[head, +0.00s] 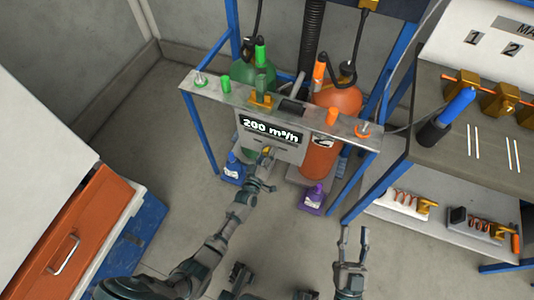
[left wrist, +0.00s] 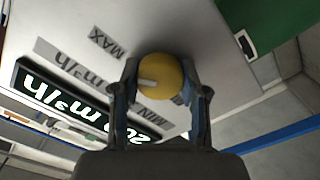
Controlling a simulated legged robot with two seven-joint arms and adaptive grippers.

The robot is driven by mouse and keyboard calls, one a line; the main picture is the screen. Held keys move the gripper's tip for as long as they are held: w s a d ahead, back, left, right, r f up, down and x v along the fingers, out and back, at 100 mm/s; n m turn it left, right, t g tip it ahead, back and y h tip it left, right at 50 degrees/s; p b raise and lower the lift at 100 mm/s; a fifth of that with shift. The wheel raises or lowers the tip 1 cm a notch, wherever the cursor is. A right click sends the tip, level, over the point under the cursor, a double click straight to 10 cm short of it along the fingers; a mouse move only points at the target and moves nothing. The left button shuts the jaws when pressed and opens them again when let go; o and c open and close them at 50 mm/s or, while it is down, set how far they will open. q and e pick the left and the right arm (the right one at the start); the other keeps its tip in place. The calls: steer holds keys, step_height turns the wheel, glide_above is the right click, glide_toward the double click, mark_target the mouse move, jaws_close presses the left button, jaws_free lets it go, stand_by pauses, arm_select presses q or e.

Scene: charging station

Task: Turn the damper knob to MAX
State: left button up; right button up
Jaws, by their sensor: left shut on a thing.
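The damper knob (left wrist: 162,72) is a round yellow knob on a grey panel in the left wrist view, with a white mark pointing left, between the MAX label (left wrist: 106,42) and the MIN label (left wrist: 150,120). My left gripper (left wrist: 160,94) is shut on it, one finger on each side. In the head view my left gripper (head: 265,163) is at the lower panel edge and mostly covers the knob. The display (head: 271,130) reads 200 m³/h. My right gripper (head: 354,238) is open and empty at the lower middle right, apart from everything.
A green cylinder (head: 253,83) and an orange cylinder (head: 322,148) stand behind the panel. A workbench (head: 430,83) is at right; an orange drawer cabinet (head: 85,230) is at left.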

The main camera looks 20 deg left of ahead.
arm_select(q)
steer(key=o, duration=1.1)
steer(key=shift+s+d+f, duration=0.1)
steer(key=shift+s+f, duration=0.1)
steer(key=shift+f, duration=0.35)
steer(key=shift+o, duration=0.2)
steer(key=shift+w+r, duration=0.1)
steer(key=shift+r, duration=0.1)
steer(key=shift+r, duration=0.1)
steer(key=s, duration=1.2)
steer(key=shift+a, duration=0.25)
